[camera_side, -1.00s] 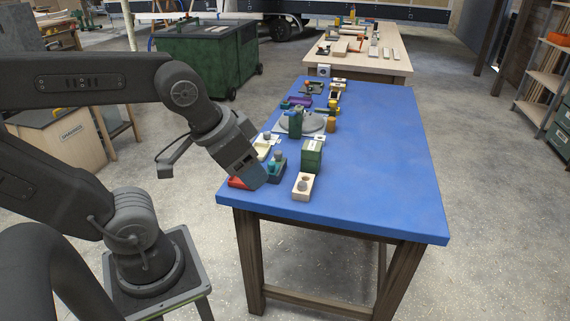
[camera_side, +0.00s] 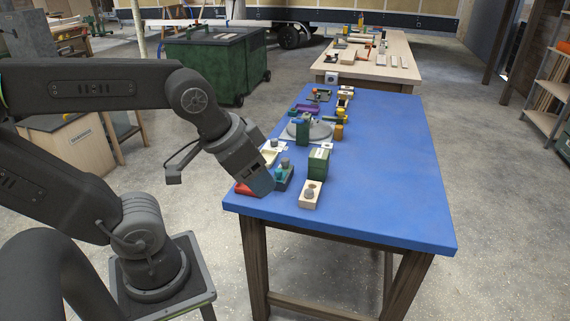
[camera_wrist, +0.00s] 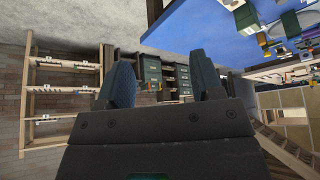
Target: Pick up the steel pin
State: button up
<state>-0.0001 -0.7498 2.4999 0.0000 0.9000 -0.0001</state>
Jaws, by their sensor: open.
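My gripper (camera_side: 263,183) is at the near left corner of the blue table (camera_side: 385,190), tilted down over a red object (camera_side: 247,190). In the wrist view my gripper (camera_wrist: 164,82) has two dark fingers spread apart with nothing between them. I cannot pick out the steel pin for certain. A pale wooden block (camera_side: 309,200) with a grey rounded piece (camera_side: 309,191) is at the table's near edge. A teal piece with a grey top (camera_side: 285,170) stands just right of my gripper.
A green box (camera_side: 318,163) stands behind the wooden block. A round grey plate (camera_side: 318,130), an orange cylinder (camera_side: 338,132) and a purple tray (camera_side: 305,109) lie farther back. The right side of the blue table is clear.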

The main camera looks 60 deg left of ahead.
jog(key=w+a+r+n+g, duration=0.25)
jog(key=w+a+n, duration=0.3)
jog(key=w, duration=0.45)
jog(key=n+g, duration=0.3)
jog(key=n, duration=0.8)
send_over(285, 159)
jog(key=f, duration=2.2)
jog(key=shift+w+d+f, duration=0.1)
jog(key=shift+w, duration=0.25)
jog(key=shift+s+f, duration=0.2)
jog(key=shift+f, duration=1.3)
jog(key=shift+s+f, duration=0.15)
jog(key=shift+f, duration=1.3)
